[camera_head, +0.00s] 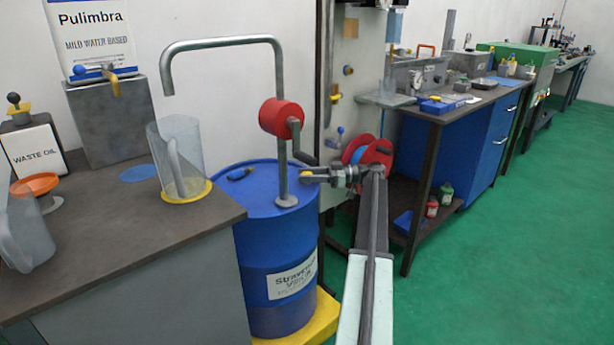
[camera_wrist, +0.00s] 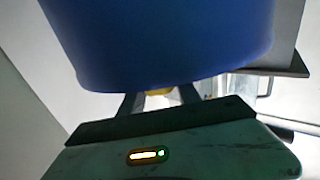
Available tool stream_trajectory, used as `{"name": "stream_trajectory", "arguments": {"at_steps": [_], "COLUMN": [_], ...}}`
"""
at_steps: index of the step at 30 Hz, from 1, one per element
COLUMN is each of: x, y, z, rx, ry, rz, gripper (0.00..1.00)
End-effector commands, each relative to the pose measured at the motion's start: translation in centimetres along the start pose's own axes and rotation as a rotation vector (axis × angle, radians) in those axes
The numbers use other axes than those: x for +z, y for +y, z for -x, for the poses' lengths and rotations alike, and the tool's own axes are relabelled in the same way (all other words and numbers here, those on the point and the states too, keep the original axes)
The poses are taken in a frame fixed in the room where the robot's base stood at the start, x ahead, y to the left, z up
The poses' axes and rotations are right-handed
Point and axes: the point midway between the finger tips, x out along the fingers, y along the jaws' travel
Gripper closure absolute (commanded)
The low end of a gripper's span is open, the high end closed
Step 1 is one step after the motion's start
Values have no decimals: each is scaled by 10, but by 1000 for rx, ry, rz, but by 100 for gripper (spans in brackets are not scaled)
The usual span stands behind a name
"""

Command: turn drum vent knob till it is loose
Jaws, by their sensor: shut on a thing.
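The blue drum (camera_head: 277,240) stands on a yellow base, with a hand pump on its top. My gripper (camera_head: 312,175) reaches in from the right over the right side of the drum top. Its fingers are shut on a small yellow knob (camera_head: 306,175), beside the pump pipe. In the wrist view, the blue drum (camera_wrist: 165,45) fills the top, and a bit of the yellow knob (camera_wrist: 159,92) shows between my fingers. The fingers hide most of the knob, and its thread cannot be seen.
The pump's grey pipe (camera_head: 283,172) and red pump body (camera_head: 281,118) with its crank stand close to my gripper. A bench with a clear jug (camera_head: 177,158) is at left. Green floor is free at right.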

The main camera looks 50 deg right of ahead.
Motion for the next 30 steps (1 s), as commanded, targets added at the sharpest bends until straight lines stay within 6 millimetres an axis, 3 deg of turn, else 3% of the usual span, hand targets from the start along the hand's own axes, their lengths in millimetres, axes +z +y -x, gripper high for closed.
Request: {"name": "stream_trajectory", "arguments": {"at_steps": [13,14,15,16,25,30], "x": [0,0,0,0,-2,-26], "y": [0,0,0,0,0,0], "z": [0,0,0,0,0,0], "rx": [-8,-8,-8,-8,-7,-7], "ry": [0,0,0,0,0,0], "rz": [0,0,0,0,0,0], "gripper": [100,52,41,39,39,39]}}
